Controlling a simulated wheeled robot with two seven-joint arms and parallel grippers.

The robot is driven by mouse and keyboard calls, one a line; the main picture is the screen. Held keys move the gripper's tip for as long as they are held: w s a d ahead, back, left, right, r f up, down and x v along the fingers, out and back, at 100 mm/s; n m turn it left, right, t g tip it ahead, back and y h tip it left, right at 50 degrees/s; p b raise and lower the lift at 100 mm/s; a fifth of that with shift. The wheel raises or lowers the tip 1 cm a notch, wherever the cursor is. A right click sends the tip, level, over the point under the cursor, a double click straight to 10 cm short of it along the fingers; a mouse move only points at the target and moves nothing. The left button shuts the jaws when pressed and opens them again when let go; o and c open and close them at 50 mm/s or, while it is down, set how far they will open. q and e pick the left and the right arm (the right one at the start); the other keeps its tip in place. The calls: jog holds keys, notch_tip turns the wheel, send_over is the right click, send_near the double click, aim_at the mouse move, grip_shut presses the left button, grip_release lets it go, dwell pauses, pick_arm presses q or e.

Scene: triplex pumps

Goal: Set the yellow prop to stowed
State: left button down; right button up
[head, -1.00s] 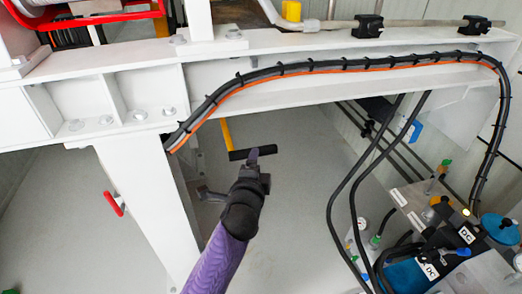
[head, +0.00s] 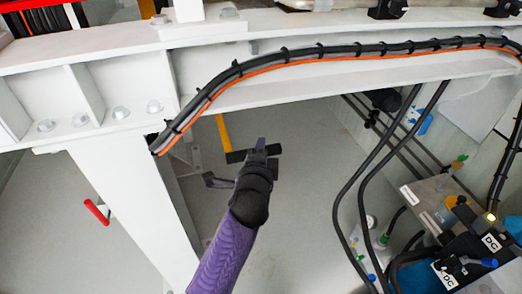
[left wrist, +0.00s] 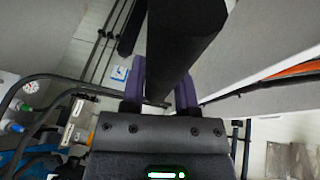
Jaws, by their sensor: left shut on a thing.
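The yellow prop (head: 223,133) hangs below the white beam, in the middle of the head view. Its black crossbar grip (head: 237,157) is at its lower end. My left gripper (head: 262,150) is at the right part of this grip. In the left wrist view my left gripper (left wrist: 162,95) has its two purple fingers on either side of the thick black grip (left wrist: 180,45), shut on it. The top of the prop is hidden behind the beam. My right gripper is in neither view.
A white beam (head: 300,95) with a black and orange cable bundle (head: 330,52) crosses above. A white leg (head: 130,215) with a red handle (head: 97,212) stands to the left. Black hoses (head: 350,190) and labelled equipment (head: 450,230) are to the right. Open floor lies below.

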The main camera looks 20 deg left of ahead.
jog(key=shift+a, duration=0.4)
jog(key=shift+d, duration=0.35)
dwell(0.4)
